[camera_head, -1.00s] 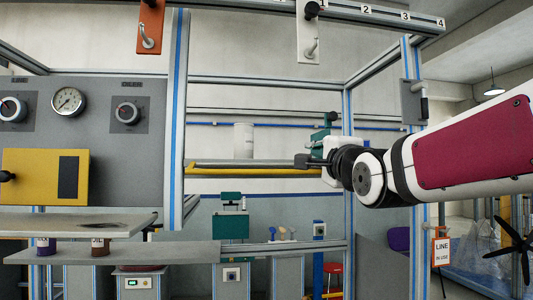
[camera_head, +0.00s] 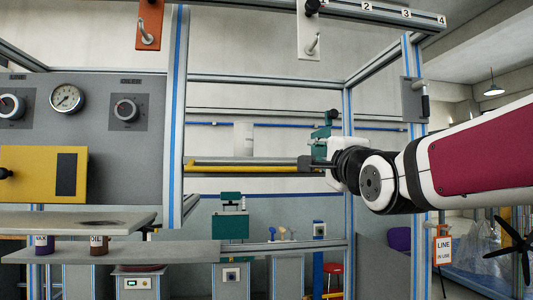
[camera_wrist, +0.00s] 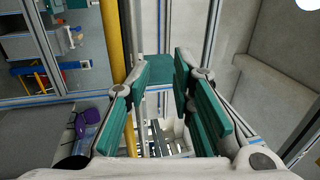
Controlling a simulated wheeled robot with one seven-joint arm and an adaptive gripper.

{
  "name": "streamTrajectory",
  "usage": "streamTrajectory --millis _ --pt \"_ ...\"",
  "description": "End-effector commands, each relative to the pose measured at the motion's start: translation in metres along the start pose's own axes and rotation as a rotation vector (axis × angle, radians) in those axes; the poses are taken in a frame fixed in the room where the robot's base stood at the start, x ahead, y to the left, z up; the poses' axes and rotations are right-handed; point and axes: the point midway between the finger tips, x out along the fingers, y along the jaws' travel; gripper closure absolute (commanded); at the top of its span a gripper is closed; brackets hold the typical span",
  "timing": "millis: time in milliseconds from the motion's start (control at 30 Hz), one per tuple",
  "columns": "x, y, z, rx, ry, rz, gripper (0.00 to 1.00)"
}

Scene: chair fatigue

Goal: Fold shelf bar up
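The shelf bar (camera_head: 240,172) is yellow and runs level across the frame opening in the head view, between the blue-striped posts. In the wrist view the yellow bar (camera_wrist: 115,40) runs lengthwise and passes behind my left finger, not between the pads. My gripper (camera_head: 309,164) is at the bar's right end in the head view. In the wrist view my gripper (camera_wrist: 164,82) has its two teal-padded fingers apart, with a clear gap between them. The gap looks empty. Whether a finger touches the bar cannot be told.
A blue-striped post (camera_head: 174,120) stands left of the bar, and another post (camera_head: 348,120) is close to my wrist. A white cylinder (camera_head: 243,138) shows above the bar. A grey panel with dials (camera_head: 125,110) is at left. A lower grey shelf (camera_head: 290,247) crosses below.

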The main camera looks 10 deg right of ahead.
Motion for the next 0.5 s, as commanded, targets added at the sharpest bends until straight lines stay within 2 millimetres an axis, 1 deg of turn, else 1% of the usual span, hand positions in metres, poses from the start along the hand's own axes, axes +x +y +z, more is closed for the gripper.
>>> streamTrajectory --millis 33,100,500 --pt "-0.002 0.009 0.000 0.001 -0.001 0.012 0.71" --pt "-0.006 0.012 0.000 0.001 -0.001 0.014 0.71" --pt "-0.026 0.027 0.001 0.001 -0.001 0.012 0.71"
